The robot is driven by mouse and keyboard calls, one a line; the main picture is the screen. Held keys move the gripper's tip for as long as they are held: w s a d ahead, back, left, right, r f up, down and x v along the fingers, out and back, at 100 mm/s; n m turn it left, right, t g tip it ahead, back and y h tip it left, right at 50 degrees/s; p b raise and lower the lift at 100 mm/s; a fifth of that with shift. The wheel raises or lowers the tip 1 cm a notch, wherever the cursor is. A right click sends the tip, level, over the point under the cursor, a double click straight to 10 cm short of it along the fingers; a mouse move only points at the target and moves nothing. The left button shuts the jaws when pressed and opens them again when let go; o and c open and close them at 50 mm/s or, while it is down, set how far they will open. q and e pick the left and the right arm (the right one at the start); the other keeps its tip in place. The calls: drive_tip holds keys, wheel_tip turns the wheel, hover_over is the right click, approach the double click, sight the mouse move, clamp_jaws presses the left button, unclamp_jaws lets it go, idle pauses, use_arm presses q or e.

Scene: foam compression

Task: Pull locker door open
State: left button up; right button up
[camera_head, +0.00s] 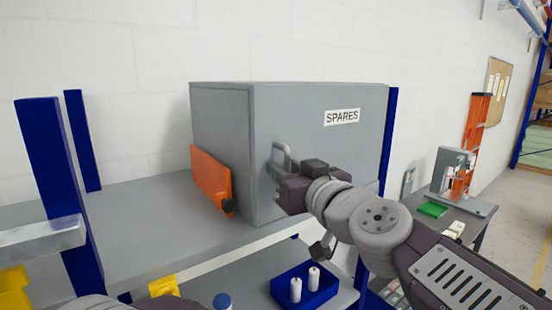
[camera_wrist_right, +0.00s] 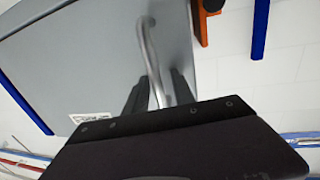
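The grey locker (camera_head: 222,115) stands on a shelf, its door (camera_head: 330,145) marked SPARES and looking shut. A grey bar handle (camera_head: 280,152) sits near the door's left edge. My right gripper (camera_head: 282,180) is at the handle's lower part. In the right wrist view, the handle (camera_wrist_right: 149,48) runs down between the two dark fingers of the right gripper (camera_wrist_right: 158,92). The fingers are apart, with the bar between them; firm contact on both sides does not show. My left gripper is out of view.
An orange plate (camera_head: 210,180) with a black knob is at the locker's left side. The grey shelf (camera_head: 140,215) is bare to the left, between blue posts (camera_head: 50,155). Below is a blue bin (camera_head: 318,292) with white cylinders. A side table stands at right.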

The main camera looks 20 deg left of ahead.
drive_tip(key=shift+s+d+r, duration=0.35)
drive_tip(key=shift+d, duration=0.2)
drive_tip(key=shift+w, duration=0.1)
drive_tip(key=shift+w+a+f, duration=0.1)
drive_tip(key=shift+w+a, duration=0.05)
drive_tip(key=shift+a, duration=0.1)
drive_tip(key=c, duration=0.3)
drive_tip(key=shift+a, duration=0.1)
clamp_jaws()
